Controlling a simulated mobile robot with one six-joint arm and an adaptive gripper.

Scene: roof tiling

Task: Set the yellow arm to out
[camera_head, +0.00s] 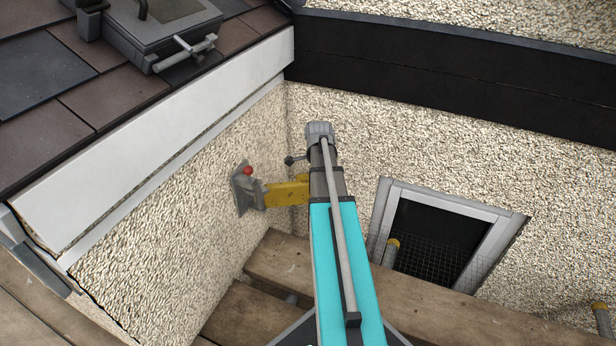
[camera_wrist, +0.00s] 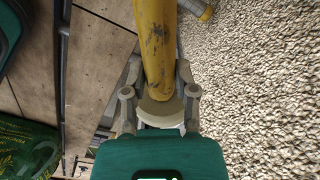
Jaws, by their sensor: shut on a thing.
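The yellow arm (camera_head: 287,193) sticks out from a grey wall bracket (camera_head: 245,195) with a red knob (camera_head: 247,171) on the left pebbled wall. It runs to the right, and its far part is hidden behind my own teal arm. In the wrist view the scuffed yellow arm (camera_wrist: 156,40) runs down between the fingers of my gripper (camera_wrist: 158,75), which is shut on it. The gripper itself is hidden in the head view.
Wooden scaffold planks (camera_head: 360,290) lie below. A grey-framed opening (camera_head: 497,250) is in the right wall. A white board (camera_head: 150,145) and dark roof tiles (camera_head: 40,75) are at upper left. In the wrist view the pebbled wall (camera_wrist: 260,100) stands close on the right.

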